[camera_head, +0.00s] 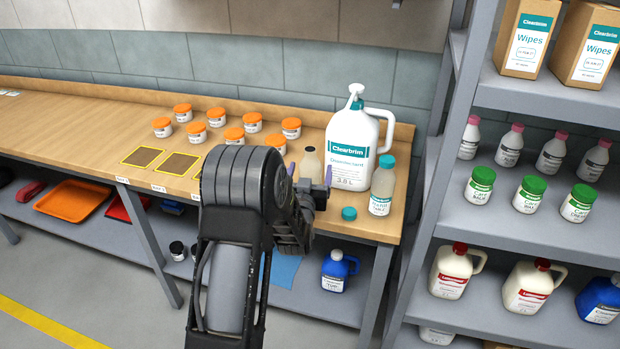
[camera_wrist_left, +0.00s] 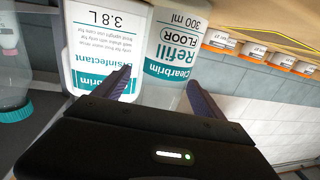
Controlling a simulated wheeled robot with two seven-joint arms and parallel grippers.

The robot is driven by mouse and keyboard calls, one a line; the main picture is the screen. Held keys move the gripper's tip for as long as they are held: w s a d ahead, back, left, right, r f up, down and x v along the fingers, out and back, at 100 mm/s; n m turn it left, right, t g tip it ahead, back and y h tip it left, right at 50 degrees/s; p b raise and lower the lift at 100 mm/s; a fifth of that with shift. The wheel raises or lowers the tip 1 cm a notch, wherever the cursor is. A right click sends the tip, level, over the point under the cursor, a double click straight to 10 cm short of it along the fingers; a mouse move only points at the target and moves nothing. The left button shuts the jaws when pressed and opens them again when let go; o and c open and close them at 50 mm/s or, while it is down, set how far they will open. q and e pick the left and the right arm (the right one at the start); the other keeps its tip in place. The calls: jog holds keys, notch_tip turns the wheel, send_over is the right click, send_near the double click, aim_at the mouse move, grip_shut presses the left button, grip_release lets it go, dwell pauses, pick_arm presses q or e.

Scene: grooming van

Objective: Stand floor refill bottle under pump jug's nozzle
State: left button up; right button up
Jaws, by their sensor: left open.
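The floor refill bottle (camera_head: 311,163) stands on the bench just left of the white pump jug (camera_head: 352,152). It is pale with a dark top, and its lower part is hidden by my left gripper (camera_head: 309,180). The jug's white pump head (camera_head: 356,90) sits higher than the bottle; I cannot tell whether its nozzle is over it. In the left wrist view, the refill bottle (camera_wrist_left: 172,55) shows its "Refill FLOOR" label, upside down, between and beyond my open fingers (camera_wrist_left: 161,92). The jug (camera_wrist_left: 98,48) is beside it. My right gripper is not in view.
A teal-capped bottle (camera_head: 382,187) stands right of the jug, with a loose teal cap (camera_head: 349,213) in front. Several orange-lidded jars (camera_head: 196,132) stand further left on the bench (camera_head: 70,118). A grey shelf rack (camera_head: 540,102) rises close on the right.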

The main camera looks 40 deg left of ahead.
aim_at(310, 149)
pick_arm(q)
jog(key=shift+c, duration=0.5)
jog(key=c, duration=1.5)
notch_tip(310, 149, up, 10)
jog(key=shift+r+b, duration=0.1)
jog(key=shift+b, duration=0.55)
